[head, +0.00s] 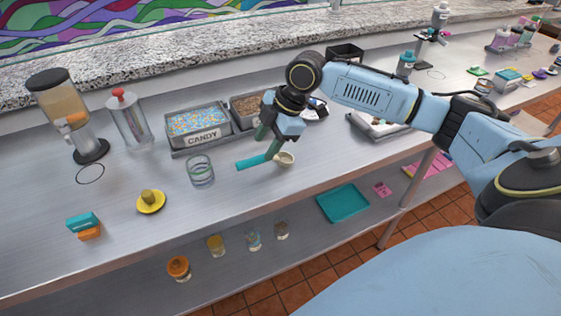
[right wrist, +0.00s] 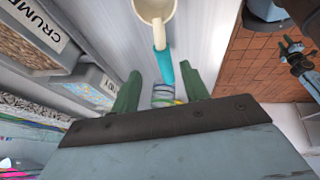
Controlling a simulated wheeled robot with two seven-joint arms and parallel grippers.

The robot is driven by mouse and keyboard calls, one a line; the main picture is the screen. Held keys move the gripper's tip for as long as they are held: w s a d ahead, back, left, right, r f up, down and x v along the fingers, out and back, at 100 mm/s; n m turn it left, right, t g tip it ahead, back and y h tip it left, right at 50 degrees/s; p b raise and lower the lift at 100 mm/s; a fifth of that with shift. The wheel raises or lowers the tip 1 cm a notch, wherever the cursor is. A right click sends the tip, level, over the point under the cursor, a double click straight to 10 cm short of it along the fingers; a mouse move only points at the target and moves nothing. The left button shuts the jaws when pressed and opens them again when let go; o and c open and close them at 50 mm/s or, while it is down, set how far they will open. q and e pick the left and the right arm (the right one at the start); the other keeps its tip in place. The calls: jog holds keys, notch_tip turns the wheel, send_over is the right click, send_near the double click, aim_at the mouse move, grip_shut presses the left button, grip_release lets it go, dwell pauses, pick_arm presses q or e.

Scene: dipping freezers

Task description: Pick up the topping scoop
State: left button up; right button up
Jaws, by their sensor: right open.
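The topping scoop has a teal handle (head: 252,162) and a cream bowl (head: 285,159). It lies on the steel counter, bowl toward the right. My right gripper (head: 268,143) is open and empty, its green fingers pointing down just above the scoop. In the right wrist view the scoop's teal handle (right wrist: 163,66) shows between the two spread fingertips (right wrist: 159,72), with the cream bowl (right wrist: 154,10) cut off at the top edge. I cannot tell the exact gap between fingers and handle.
A candy bin (head: 203,125) and a crumble bin (head: 246,105) stand behind the scoop. A clear glass (head: 200,170) stands to its left, with a yellow dish (head: 151,201) further left. A teal tray (head: 343,203) lies on the lower shelf. The counter's front strip is clear.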

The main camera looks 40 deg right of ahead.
aim_at(261, 157)
jog(key=shift+w+a+f, duration=0.1)
jog(key=shift+w+f, duration=0.05)
jog(key=shift+f, duration=0.2)
jog(key=shift+a+f, duration=0.2)
jog(key=shift+f, duration=0.25)
jog(key=shift+a+f, duration=0.2)
jog(key=shift+f, duration=0.25)
jog(key=x, duration=0.2)
jog(key=shift+a+f+b, duration=0.15)
jog(key=shift+f+b, duration=0.15)
jog(key=shift+f, duration=0.05)
jog(key=shift+w+a+f, duration=0.1)
jog(key=shift+f, duration=0.2)
pick_arm(q)
jog(key=shift+w+d+f, duration=0.1)
jog(key=shift+w+f, duration=0.05)
jog(key=shift+w, duration=0.4)
jog(key=shift+w+f, duration=0.15)
jog(key=shift+w, duration=0.35)
pick_arm(e)
grip_shut()
